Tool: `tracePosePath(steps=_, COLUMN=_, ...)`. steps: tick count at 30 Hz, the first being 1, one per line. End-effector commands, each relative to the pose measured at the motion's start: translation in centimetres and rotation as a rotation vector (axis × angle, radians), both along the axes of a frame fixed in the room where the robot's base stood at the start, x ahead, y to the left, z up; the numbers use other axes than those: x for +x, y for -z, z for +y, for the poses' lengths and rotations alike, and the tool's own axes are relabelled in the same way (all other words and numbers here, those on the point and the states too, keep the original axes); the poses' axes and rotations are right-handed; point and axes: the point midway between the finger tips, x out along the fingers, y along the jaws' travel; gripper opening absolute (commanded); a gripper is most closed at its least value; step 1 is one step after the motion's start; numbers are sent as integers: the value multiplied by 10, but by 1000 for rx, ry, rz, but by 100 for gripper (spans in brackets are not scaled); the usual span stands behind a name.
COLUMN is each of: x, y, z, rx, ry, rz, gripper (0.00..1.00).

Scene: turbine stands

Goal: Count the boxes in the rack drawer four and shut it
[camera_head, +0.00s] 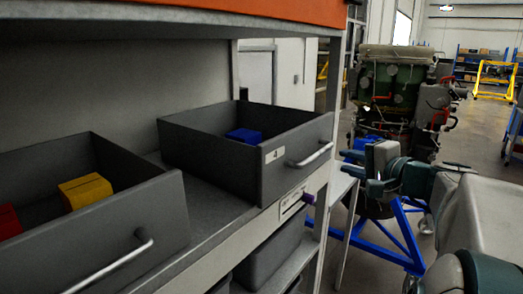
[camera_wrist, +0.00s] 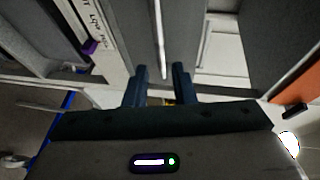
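Drawer four (camera_head: 290,165), a dark grey bin marked with a white "4" label (camera_head: 274,155), stands pulled out on the rack shelf. A blue box (camera_head: 245,136) lies inside; the front and side walls hide part of the floor, so other boxes cannot be ruled out. Its silver bar handle (camera_head: 312,155) is on the front face. My gripper (camera_wrist: 160,76) is open and empty, right of the drawer front in the head view. In the wrist view the handle (camera_wrist: 159,35) runs upright just beyond the gap between the fingers, apart from them.
A second open grey drawer (camera_head: 140,218) at left holds a yellow box (camera_head: 86,191) and a red box (camera_head: 9,221). A purple piece (camera_head: 308,198) sticks out of the shelf edge below drawer four. A turbine (camera_head: 392,95) on a blue stand (camera_head: 400,240) stands behind my arm.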

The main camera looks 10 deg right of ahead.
Motion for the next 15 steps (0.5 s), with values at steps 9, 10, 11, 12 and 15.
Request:
tracePosePath(steps=9, x=66, y=11, z=18, rx=1, ry=-4, rz=5, gripper=23)
tracePosePath(steps=10, x=71, y=12, z=20, rx=2, ry=-2, rz=4, gripper=23)
tracePosePath(steps=11, x=76, y=13, z=21, rx=0, ry=-2, rz=4, gripper=23)
tracePosePath(steps=12, x=82, y=14, z=23, rx=1, ry=-3, rz=5, gripper=23)
tracePosePath(steps=15, x=93, y=17, z=26, rx=0, ry=-3, rz=3, gripper=23)
